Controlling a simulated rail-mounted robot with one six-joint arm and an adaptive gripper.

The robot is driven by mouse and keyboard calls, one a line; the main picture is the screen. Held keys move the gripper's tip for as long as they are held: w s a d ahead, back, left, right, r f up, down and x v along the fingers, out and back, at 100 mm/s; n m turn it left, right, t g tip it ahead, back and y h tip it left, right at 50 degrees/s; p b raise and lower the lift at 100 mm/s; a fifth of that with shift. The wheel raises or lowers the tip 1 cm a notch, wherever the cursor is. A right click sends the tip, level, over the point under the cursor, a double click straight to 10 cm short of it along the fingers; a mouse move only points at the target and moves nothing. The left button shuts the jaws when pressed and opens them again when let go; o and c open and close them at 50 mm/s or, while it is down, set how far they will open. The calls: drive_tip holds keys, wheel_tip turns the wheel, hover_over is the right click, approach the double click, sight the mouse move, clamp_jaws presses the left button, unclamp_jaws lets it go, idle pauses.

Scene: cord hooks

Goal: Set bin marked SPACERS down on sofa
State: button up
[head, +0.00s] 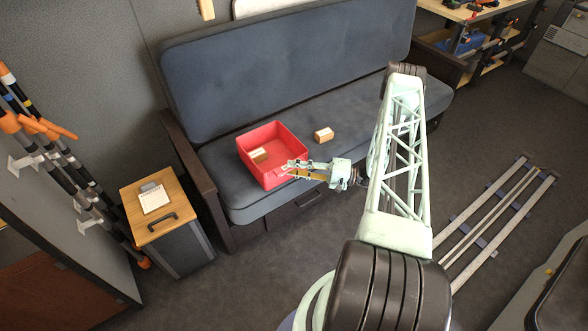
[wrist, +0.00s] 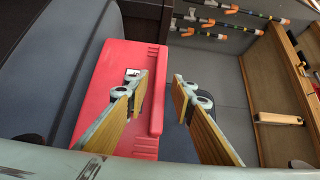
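A red open-topped bin (head: 272,133) rests on the seat of the dark blue-grey sofa (head: 350,109), towards its left end. It holds a small tan and white box (head: 259,155). The bin (wrist: 102,75) also shows in the wrist view, with a small white label (wrist: 132,74) that is too small to read. My gripper (head: 288,169) is at the bin's front right side. In the wrist view, my gripper (wrist: 161,86) has its fingers apart, with the bin's red edge between them and a gap to the right finger. Contact with the left finger is unclear.
A similar small box (head: 323,135) lies on the seat right of the bin. A wood-topped cabinet (head: 153,203) with a notepad stands left of the sofa. Floor rails (head: 497,218) lie at right.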

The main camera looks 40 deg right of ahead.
drive_tip(key=shift+r, duration=0.2)
drive_tip(key=p+v, duration=0.1)
drive_tip(key=v, duration=1.1)
drive_tip(key=shift+p, duration=0.3)
drive_tip(key=shift+w, duration=0.1)
idle(0.4)
